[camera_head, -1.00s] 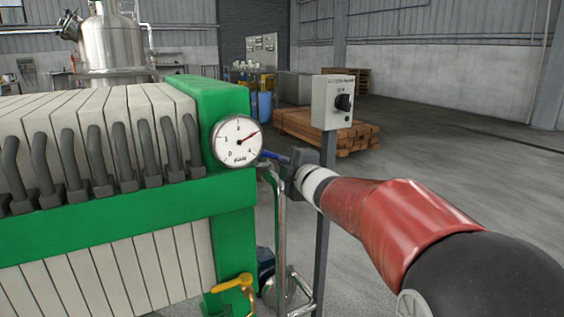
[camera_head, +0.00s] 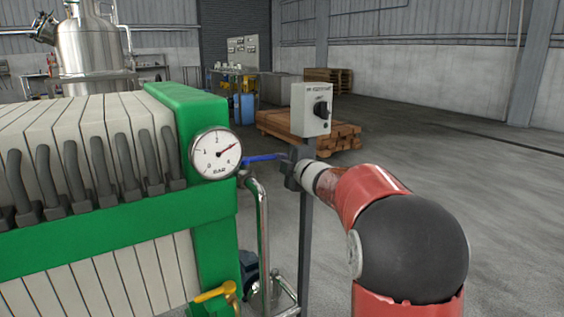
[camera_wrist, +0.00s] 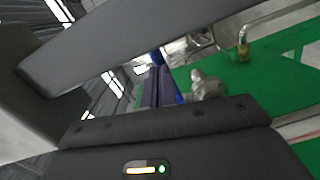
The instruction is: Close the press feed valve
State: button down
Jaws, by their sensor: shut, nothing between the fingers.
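A blue valve lever (camera_head: 264,157) sticks out to the right just beside the pressure gauge, above a bent metal pipe (camera_head: 262,215). My gripper (camera_head: 287,165) is at the lever's right end in the head view; whether they touch cannot be told. The gripper is shut with nothing held. In the wrist view, a patch of the blue lever (camera_wrist: 156,55) shows past the dark gripper parts, beside a grey metal fitting (camera_wrist: 207,86). A second valve with a yellow handle (camera_head: 216,292) sits lower on the green press frame. Its body is partly cut off.
The green-framed filter press (camera_head: 205,225) with white plates fills the left. Its round gauge (camera_head: 215,154) is close to my gripper. A grey control box (camera_head: 311,110) on a post stands right behind my gripper. Stacked wood (camera_head: 340,135) is farther back. The floor at right is clear.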

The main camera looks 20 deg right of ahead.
jog(key=shift+w+d, duration=0.15)
jog(key=shift+w, duration=0.5)
jog(key=s+f+n+t+b, duration=0.1)
jog(key=s+f+t+b, duration=0.25)
jog(key=s+b, duration=0.95)
jog(key=f+p+x, duration=0.1)
jog(key=p+x, duration=0.2)
jog(key=x, duration=1)
jog(key=shift+w+d+g, duration=0.1)
jog(key=shift+w+g, duration=0.05)
jog(key=shift+g, duration=0.1)
